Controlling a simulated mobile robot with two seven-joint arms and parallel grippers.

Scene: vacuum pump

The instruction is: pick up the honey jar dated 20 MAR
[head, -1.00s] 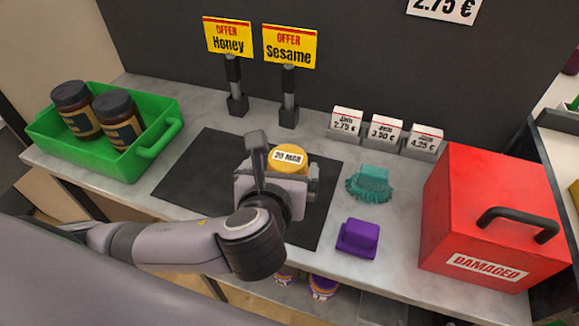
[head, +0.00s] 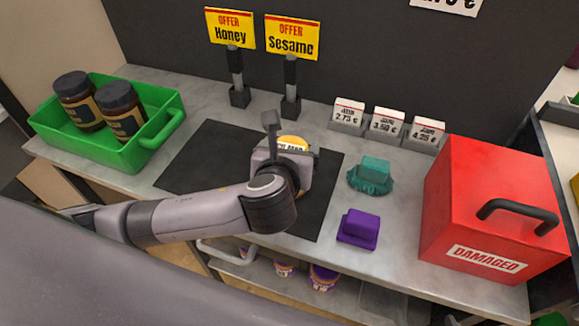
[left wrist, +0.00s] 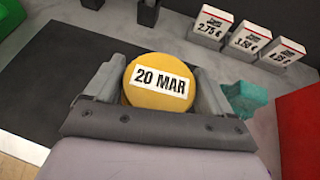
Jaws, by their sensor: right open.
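The honey jar (head: 293,142) has a yellow lid with a white "20 MAR" label and stands at the dark mat; its lid (left wrist: 160,80) fills the middle of the left wrist view. My left gripper (head: 287,150) is at the jar, with one finger on each side of the lid. In the left wrist view the fingers lie very close to the lid, but whether they press on it cannot be told. The jar's body is hidden by the gripper and lid. My right gripper is not in view.
A green crate (head: 152,140) with two dark jars stands at left. Honey (head: 230,28) and Sesame (head: 292,37) signs stand behind. A teal brush (head: 370,175), a purple block (head: 358,229) and a red "DAMAGED" box (head: 455,215) are at right. The mat's left part (head: 215,155) is clear.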

